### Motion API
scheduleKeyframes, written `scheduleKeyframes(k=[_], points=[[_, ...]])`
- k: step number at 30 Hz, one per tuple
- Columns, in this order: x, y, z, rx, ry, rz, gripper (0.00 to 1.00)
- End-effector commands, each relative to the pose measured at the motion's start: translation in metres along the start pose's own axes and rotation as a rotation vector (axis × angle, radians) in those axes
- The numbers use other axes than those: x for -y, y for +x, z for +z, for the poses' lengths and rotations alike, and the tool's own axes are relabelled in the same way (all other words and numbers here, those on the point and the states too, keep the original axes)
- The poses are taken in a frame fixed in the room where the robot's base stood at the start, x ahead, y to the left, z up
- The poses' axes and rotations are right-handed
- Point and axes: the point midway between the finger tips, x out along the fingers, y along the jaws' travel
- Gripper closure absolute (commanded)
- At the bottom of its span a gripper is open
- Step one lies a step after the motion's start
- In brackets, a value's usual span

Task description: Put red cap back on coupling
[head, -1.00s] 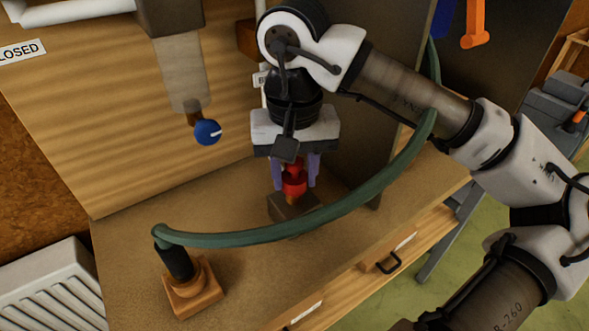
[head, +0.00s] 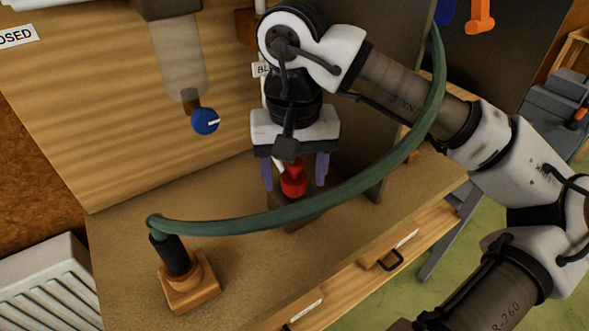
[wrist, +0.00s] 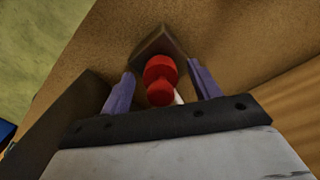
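The red cap (head: 293,183) stands upright over a dark brown block (head: 306,216) on the bench. The wrist view also shows the cap (wrist: 159,80) above the block (wrist: 161,44). The coupling under the cap is hidden by the cap and the green hose, so I cannot see how the cap is seated. My gripper (head: 295,187) points down over the cap with its purple fingers spread wide. The cap is between the fingers, with a gap on each side in both views.
A green hose (head: 330,194) arches in front of the block, from a black fitting on an orange base (head: 190,293) up to the right. A blue knob (head: 205,121) hangs below a pipe at the left.

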Motion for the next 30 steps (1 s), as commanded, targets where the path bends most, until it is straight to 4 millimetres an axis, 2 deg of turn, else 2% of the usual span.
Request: scheduleKeyframes(k=[7,11,24,30], points=[[0.0,-0.002,0.0,0.0,0.0,0.0,0.38],[0.0,-0.013,-0.001,-0.002,0.001,0.002,0.38],[0.0,-0.107,0.0,-0.002,0.004,0.003,0.38],[0.0,-0.132,0.0,-0.001,0.003,0.001,0.38]])
